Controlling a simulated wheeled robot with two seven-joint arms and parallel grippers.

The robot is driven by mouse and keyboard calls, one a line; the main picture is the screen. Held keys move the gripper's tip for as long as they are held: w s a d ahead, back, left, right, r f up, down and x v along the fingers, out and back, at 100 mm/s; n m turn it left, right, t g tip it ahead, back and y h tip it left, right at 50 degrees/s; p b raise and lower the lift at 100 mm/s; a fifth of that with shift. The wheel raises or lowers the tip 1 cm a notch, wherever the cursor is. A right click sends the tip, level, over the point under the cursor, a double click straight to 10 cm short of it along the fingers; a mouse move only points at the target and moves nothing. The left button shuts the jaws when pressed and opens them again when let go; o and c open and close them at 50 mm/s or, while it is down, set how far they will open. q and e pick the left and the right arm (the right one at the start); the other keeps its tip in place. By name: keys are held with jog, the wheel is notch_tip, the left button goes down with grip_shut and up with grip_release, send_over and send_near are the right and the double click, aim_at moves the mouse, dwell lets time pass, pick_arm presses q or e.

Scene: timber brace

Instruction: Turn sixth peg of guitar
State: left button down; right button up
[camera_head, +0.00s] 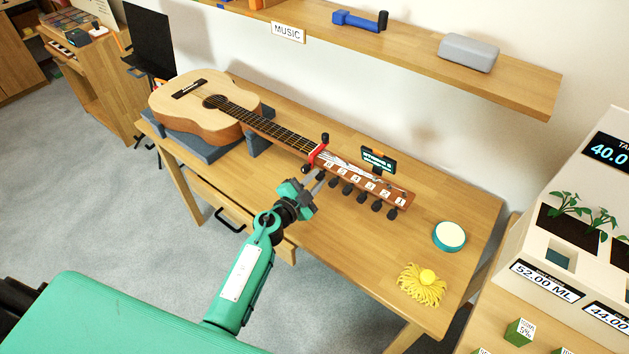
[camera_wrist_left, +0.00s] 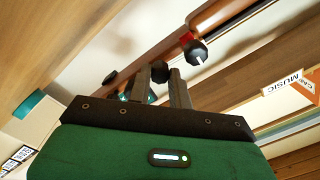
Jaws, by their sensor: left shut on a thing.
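The guitar (camera_head: 205,105) lies on its back on the table, its neck pointing to the lower right. Its headstock (camera_head: 372,184) carries a row of black tuning pegs (camera_head: 360,197) along the near edge, beside small numbered labels that are hard to read. My left gripper (camera_head: 319,177) is at the end of this row by the neck. In the left wrist view its fingers (camera_wrist_left: 160,82) are shut on a dark tuning peg (camera_wrist_left: 157,91), partly hidden between them. Another peg (camera_wrist_left: 110,78) shows apart to the left. My right gripper is not in view.
A red capo (camera_head: 317,154) with black knobs clamps the neck close to my gripper. A small dark display (camera_head: 378,160) stands behind the headstock. A round teal-rimmed tin (camera_head: 449,236) and a yellow tasselled thing (camera_head: 422,285) lie to the right. A shelf (camera_head: 420,62) hangs above.

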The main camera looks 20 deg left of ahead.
pick_arm(q)
jog(key=shift+m, duration=0.3)
jog(key=m, duration=0.2)
jog(key=shift+m, duration=0.4)
jog(key=m, duration=0.5)
jog(key=shift+f+b, duration=0.1)
jog(key=shift+b, duration=0.2)
jog(key=shift+m, duration=1.5)
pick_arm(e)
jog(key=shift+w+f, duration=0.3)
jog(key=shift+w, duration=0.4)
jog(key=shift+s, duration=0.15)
pick_arm(q)
jog(key=c, duration=1.3)
grip_release()
jog(key=shift+s, duration=0.1)
